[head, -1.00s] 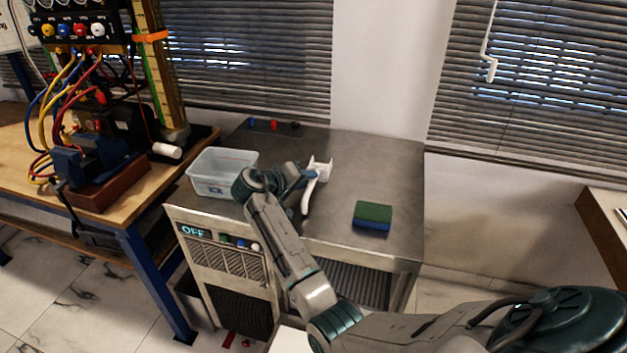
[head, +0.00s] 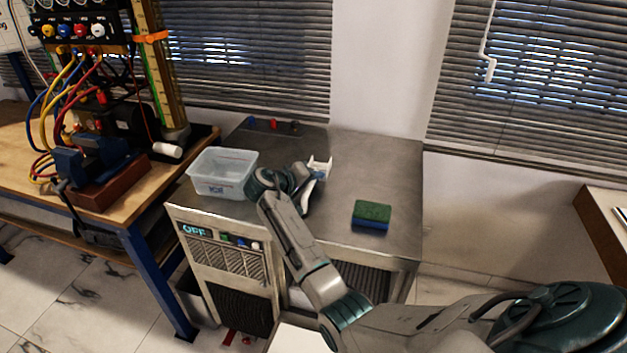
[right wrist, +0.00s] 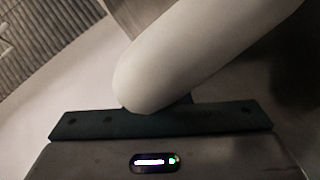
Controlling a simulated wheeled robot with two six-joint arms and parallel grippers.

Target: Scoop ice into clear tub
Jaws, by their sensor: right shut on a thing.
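The clear tub (head: 222,174) stands upright on the left part of the steel top, with a small dark label on its front. Its inside looks pale, and I cannot make out any ice in it. The white scoop (head: 320,165) is just right of the tub, over the steel top. My right gripper (head: 302,180) is shut on the scoop's handle, which fills much of the right wrist view (right wrist: 190,60). My own wrist partly hides the grip in the head view. I cannot tell whether the scoop touches the top. My left gripper is out of view.
A green and blue sponge (head: 372,214) lies on the steel top (head: 390,165), right of the scoop. The cabinet front carries an "OFF" display (head: 194,231). A wooden bench (head: 150,195) with wired equipment stands at left. The back right of the steel top is clear.

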